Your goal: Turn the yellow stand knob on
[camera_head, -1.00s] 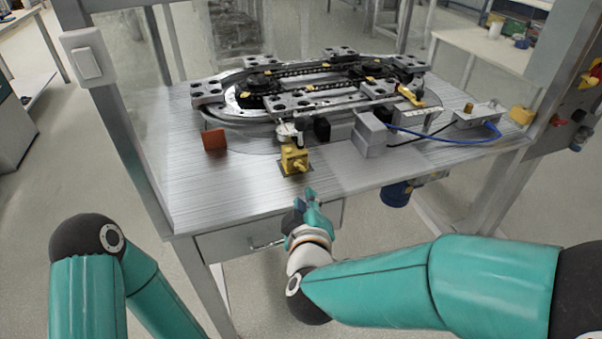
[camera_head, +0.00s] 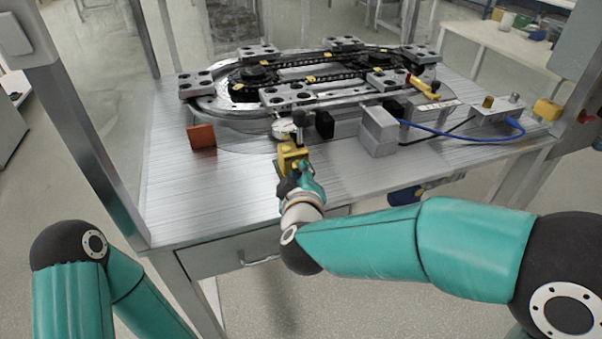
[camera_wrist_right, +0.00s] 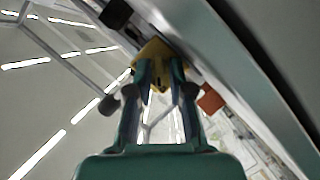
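The yellow stand (camera_head: 290,153) is a small block near the front edge of the table, left of the grey boxes. My right gripper (camera_head: 303,177) is right in front of it and covers its knob side in the head view. In the right wrist view the yellow stand (camera_wrist_right: 153,50) lies straight beyond the fingertips of my right gripper (camera_wrist_right: 161,70). The fingers are apart, with a yellow part, likely the knob, showing between their tips. I cannot tell whether they touch it. Of my left arm only links show; its gripper is out of view.
The oval ring track (camera_head: 215,107) stands behind the stand. An orange-red block (camera_head: 202,137) is to the left, and grey boxes (camera_head: 379,128) are to the right. A blue cable (camera_head: 455,137) runs to a switch box (camera_head: 496,118). The table's front left (camera_head: 205,205) is clear.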

